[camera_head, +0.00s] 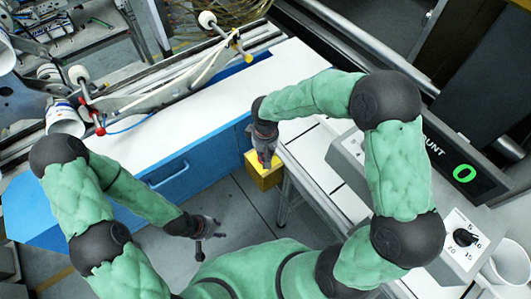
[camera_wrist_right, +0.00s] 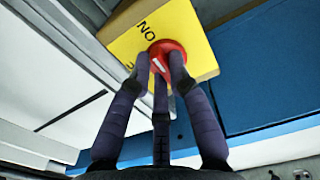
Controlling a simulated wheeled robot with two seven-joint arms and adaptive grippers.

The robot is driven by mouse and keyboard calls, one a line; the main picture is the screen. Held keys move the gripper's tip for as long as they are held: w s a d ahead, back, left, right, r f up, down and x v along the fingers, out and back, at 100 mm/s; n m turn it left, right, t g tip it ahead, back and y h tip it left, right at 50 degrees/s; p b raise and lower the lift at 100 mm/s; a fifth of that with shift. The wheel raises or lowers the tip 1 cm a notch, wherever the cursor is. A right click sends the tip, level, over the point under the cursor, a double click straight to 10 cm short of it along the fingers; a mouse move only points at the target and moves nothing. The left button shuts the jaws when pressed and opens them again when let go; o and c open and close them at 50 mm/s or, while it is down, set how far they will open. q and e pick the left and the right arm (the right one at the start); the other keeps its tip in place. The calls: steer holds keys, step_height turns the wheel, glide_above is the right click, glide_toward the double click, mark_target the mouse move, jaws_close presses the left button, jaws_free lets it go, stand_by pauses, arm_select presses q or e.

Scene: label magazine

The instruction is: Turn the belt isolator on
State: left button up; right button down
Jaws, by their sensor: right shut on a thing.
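The belt isolator is a yellow box (camera_head: 263,177) on the end of the white bench, low in the middle of the head view. In the right wrist view its yellow face (camera_wrist_right: 205,62) carries black lettering and a round red knob (camera_wrist_right: 161,48) with a white mark. My right gripper (camera_head: 266,160) reaches down to the box. In the right wrist view its fingers (camera_wrist_right: 160,64) are closed around the red knob and hide part of it. My left gripper (camera_head: 208,229) hangs over the floor, away from the box; its finger opening is unclear.
A blue cabinet with a white top (camera_head: 172,120) runs behind the box. Open floor lies below the box.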

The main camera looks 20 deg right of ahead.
stand_by(0.3)
steer(key=c, duration=1.1)
jaws_free()
steer(key=shift+c, duration=0.2)
step_height(320, 180, up, 12)
